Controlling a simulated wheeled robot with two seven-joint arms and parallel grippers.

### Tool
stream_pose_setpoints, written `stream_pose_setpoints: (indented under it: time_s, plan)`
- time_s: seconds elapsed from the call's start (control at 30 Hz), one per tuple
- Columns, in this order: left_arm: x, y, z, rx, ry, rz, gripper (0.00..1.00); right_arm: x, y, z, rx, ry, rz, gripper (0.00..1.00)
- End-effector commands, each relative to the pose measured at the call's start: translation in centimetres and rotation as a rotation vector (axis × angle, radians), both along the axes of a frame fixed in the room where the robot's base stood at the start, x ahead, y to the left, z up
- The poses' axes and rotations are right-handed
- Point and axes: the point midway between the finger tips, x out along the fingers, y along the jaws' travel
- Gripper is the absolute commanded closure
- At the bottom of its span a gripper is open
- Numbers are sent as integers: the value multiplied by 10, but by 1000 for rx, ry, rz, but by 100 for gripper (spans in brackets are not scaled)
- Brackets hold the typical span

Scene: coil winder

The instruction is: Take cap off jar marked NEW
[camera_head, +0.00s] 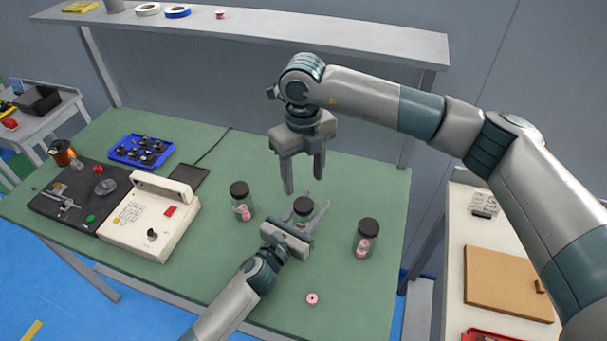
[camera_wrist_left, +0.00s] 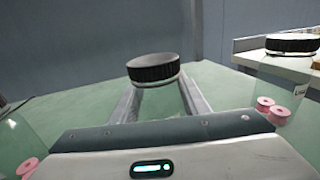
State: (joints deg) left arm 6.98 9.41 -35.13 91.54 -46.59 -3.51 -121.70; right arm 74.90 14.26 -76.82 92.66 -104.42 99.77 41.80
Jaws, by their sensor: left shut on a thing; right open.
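Three clear jars with black caps stand on the green table: a left jar (camera_head: 242,208), a middle jar (camera_head: 304,224) and a right jar (camera_head: 363,246). The left and right jars hold pink bobbins; the middle one's contents are mostly hidden. My left gripper (camera_head: 306,210) is shut on the middle jar, a finger on each side below its cap (camera_wrist_left: 153,68). My right gripper (camera_head: 303,184) is open and empty, pointing down above that cap. The right jar in the left wrist view (camera_wrist_left: 276,90) bears a small label, cut short to my eye; I cannot read NEW anywhere.
A loose pink bobbin (camera_head: 312,299) lies near the table's front. A cream machine (camera_head: 150,222) and a blue tray (camera_head: 140,151) are to the left. A grey shelf (camera_head: 330,38) runs along the back.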

Motion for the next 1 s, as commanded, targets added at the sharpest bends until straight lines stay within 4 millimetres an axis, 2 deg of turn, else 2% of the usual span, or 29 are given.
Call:
stream_pose_setpoints:
  time_s: [0.8, 1.0]
  plan:
    - [0, 0, 0, 1, 1, 0, 100, 0, 0, 0, 0, 0, -1263, 47]
    - [0, 0, 0, 1, 1, 0, 100, 0, 0, 0, 0, 0, -1519, 47]
